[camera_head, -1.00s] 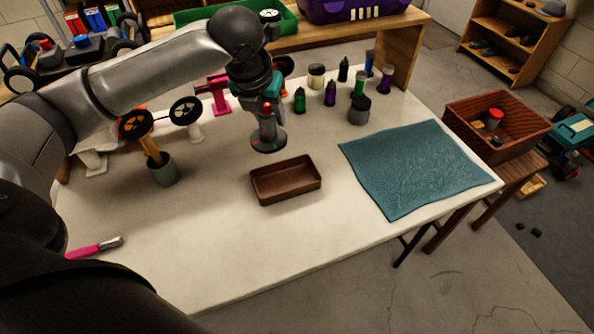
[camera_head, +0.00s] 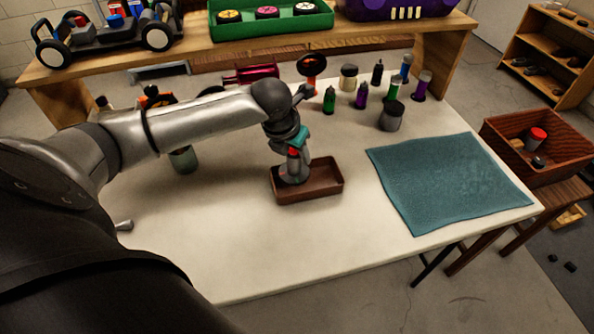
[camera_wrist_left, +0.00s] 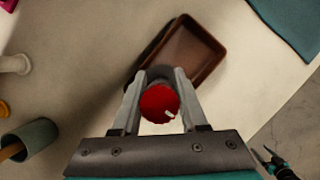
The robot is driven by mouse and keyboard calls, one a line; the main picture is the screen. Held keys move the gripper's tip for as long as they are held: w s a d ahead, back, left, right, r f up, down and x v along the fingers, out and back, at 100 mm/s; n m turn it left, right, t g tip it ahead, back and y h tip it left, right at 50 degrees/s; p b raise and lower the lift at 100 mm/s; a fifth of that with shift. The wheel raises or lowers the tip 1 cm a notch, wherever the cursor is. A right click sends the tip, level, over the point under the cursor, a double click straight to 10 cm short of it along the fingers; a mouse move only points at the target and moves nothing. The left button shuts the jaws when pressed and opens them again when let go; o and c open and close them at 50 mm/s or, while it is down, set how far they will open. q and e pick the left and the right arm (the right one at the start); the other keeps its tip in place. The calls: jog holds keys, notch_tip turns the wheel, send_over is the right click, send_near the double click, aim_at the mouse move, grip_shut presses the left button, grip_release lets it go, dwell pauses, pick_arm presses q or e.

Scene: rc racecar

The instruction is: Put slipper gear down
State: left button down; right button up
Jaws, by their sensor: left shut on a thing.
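My left gripper (camera_head: 294,172) points down over the left part of the brown rectangular tray (camera_head: 330,190) on the white table. It is shut on a part with a round red top, which I take to be the slipper gear (camera_wrist_left: 158,103). The part sits between the two fingers in the left wrist view, with a dark grey edge past it. The tray (camera_wrist_left: 201,36) looks empty where it shows there. The gripper hides part of the tray, and I cannot tell whether the gear touches it. My right gripper is not in view.
A teal cloth (camera_head: 450,180) lies right of the tray. Several bottles, a dark jar (camera_head: 391,116) and a red-and-black stand (camera_head: 311,66) are behind. A grey-green cup (camera_wrist_left: 32,137) is left. The table front is clear.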

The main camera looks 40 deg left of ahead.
aim_at(297, 167)
pick_arm(q)
jog(key=shift+f, duration=0.6)
notch_tip(297, 167, down, 4)
jog(key=shift+r+b, duration=0.2)
jog(key=shift+b, duration=0.55)
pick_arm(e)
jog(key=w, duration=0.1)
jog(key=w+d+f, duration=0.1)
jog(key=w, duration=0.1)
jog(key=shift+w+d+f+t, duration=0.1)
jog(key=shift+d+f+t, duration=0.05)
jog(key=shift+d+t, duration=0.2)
pick_arm(q)
jog(key=c, duration=0.7)
grip_release()
jog(key=shift+f, duration=0.1)
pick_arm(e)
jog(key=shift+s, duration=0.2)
